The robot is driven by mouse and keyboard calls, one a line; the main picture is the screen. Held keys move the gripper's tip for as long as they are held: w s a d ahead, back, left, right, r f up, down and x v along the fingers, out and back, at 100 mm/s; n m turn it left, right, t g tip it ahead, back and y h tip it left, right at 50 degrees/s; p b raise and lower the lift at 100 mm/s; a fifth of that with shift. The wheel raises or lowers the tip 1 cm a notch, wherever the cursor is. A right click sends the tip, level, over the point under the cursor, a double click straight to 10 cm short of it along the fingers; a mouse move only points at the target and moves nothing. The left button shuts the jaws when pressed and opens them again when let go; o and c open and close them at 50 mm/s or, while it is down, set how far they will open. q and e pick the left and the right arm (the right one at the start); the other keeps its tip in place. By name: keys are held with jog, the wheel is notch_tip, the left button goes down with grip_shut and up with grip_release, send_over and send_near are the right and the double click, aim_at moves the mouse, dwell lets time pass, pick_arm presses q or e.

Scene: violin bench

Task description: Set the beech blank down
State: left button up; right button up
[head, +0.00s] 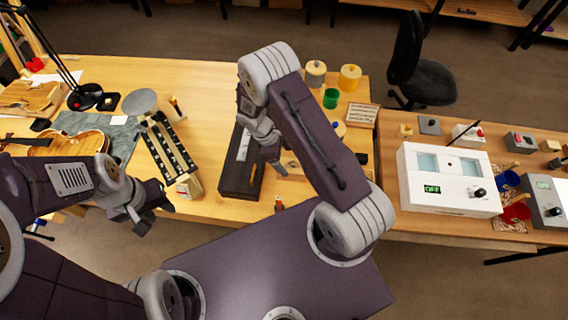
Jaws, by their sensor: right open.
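My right gripper (276,166) is open over the bench, by the right side of a long dark tray (236,182). My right forearm covers much of the area around it. A piece of pale wood (292,165) shows partly beside this gripper; I cannot tell if it is the beech blank. Another pale wood block (191,187) stands at the bench's front edge, below a dark slotted rack (164,146). My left gripper (156,212) hangs in front of the bench edge, left of that block.
A violin body (80,145) lies at the left by a black lamp (86,96). Yellow (349,77) and green (331,97) containers stand at the back. Bare bench lies between the rack and the dark tray.

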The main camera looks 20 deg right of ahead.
aim_at(291, 166)
jog(key=p+x, duration=0.1)
jog(key=x, duration=0.2)
jog(key=shift+s+d, duration=0.2)
jog(key=shift+s+f, duration=0.15)
jog(key=shift+f, duration=0.2)
jog(key=p+x, duration=0.1)
jog(key=x, duration=0.4)
jog(key=shift+d+f+p, duration=0.15)
jog(key=shift+d+p, duration=0.05)
jog(key=shift+p, duration=0.15)
grip_shut()
